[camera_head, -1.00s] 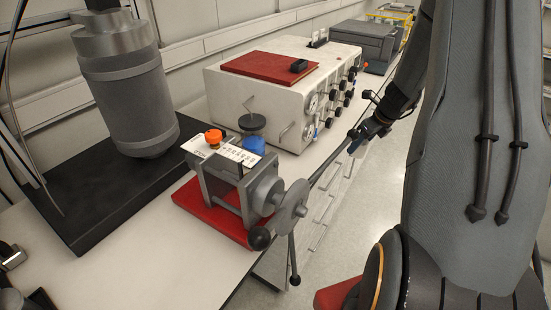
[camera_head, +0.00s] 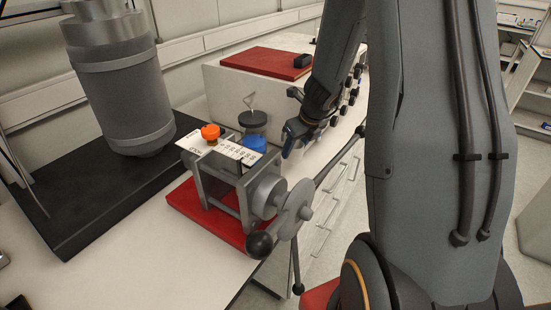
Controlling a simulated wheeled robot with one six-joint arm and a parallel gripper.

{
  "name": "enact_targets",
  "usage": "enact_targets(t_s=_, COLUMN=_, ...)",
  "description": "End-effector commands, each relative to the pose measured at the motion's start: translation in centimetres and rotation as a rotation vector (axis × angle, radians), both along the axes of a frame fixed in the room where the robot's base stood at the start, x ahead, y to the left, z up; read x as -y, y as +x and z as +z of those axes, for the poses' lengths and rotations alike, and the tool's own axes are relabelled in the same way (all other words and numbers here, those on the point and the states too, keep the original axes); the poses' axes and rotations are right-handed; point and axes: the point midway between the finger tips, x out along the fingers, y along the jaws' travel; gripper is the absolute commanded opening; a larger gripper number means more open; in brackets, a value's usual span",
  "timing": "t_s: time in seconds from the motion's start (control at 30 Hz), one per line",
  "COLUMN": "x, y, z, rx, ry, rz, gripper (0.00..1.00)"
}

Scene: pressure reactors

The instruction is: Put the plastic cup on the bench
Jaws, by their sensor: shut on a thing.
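My gripper (camera_head: 289,148) is at the upper middle, over the bench, just right of a blue jar with a dark lid (camera_head: 254,142). It points down and is small in this view. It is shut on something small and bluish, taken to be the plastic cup. The cup's shape cannot be made out behind the fingers and wrist. The bench top (camera_head: 155,262) is pale and runs along the left side. The blue jar stands behind the grey vise-like device, partly hidden by it.
The grey device (camera_head: 232,200) on a red base, with a handwheel and lever, stands at the bench's front edge. A grey reactor vessel (camera_head: 122,95) on a black base is at left. A white control box (camera_head: 228,92) stands behind. Bare bench lies at front left.

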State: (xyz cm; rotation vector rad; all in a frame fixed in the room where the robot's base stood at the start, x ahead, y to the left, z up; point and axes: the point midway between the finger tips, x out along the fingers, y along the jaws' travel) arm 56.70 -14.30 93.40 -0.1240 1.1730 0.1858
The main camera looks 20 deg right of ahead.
Motion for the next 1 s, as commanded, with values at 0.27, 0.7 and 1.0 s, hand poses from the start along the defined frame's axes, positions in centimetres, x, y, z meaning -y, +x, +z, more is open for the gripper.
enact_targets(t_s=0.27, x=-1.9, y=0.1, z=0.0, rx=-0.001, ry=0.0, rz=-0.01, gripper=0.2)
enact_targets(t_s=0.7, x=-2.9, y=0.3, z=-2.9, rx=0.0, ry=0.0, rz=-0.018, gripper=0.2)
enact_targets(t_s=1.0, x=-2.9, y=0.2, z=-3.5, rx=0.0, ry=0.0, rz=-0.017, gripper=0.2)
